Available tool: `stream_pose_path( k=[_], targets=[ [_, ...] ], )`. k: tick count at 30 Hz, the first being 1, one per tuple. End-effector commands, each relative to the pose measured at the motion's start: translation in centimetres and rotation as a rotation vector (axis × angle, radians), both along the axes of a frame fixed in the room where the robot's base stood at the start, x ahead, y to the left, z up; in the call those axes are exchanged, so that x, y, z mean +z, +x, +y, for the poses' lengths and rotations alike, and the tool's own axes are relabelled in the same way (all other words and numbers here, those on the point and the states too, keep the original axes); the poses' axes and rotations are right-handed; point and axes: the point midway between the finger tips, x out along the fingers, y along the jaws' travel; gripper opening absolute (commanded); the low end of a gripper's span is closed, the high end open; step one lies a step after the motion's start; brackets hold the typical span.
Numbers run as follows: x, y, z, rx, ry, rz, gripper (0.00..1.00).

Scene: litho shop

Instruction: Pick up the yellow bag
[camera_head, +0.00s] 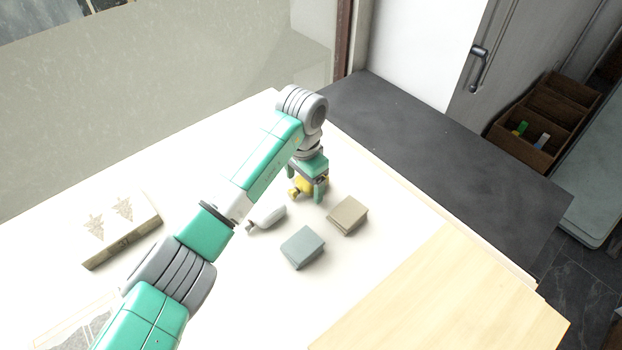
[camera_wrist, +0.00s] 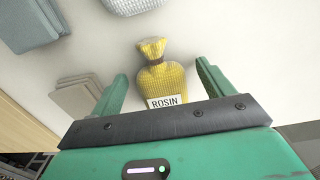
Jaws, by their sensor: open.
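The yellow bag (camera_wrist: 168,81) is a small tied sack with a white label reading "ROSIN". In the wrist view it lies between the two spread green fingers of my gripper (camera_wrist: 160,90), with clear gaps on both sides. Its lower end is hidden behind the gripper body. In the head view the yellow bag (camera_head: 300,187) shows partly behind my gripper (camera_head: 307,194), which is low over the white table. My gripper is open and holds nothing.
A white bag (camera_head: 266,218), a grey-blue block (camera_head: 302,248) and a beige block (camera_head: 347,215) lie near the bag on the white table (camera_head: 240,290). A dark counter (camera_head: 440,150) borders the far right side.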

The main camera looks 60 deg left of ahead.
Motion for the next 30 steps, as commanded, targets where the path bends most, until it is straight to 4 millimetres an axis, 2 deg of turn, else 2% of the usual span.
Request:
stream_pose_path(
  k=[1, 6, 9, 17, 20, 28, 30],
  targets=[
    [0.0, 0.0, 0.0, 0.000, 0.000, 0.000, 0.80],
    [0.0, 0.0, 0.0, 0.000, 0.000, 0.000, 0.47],
    [0.0, 0.0, 0.0, 0.000, 0.000, 0.000, 0.30],
    [0.5, 0.1, 0.0, -0.001, 0.001, -0.001, 0.30],
    [2.3, 0.1, 0.0, -0.002, 0.002, -0.003, 0.30],
    [8.8, 0.0, 0.1, -0.001, 0.003, 0.000, 0.30],
    [9.7, 0.0, 0.1, 0.000, 0.003, 0.001, 0.30]
  ],
)
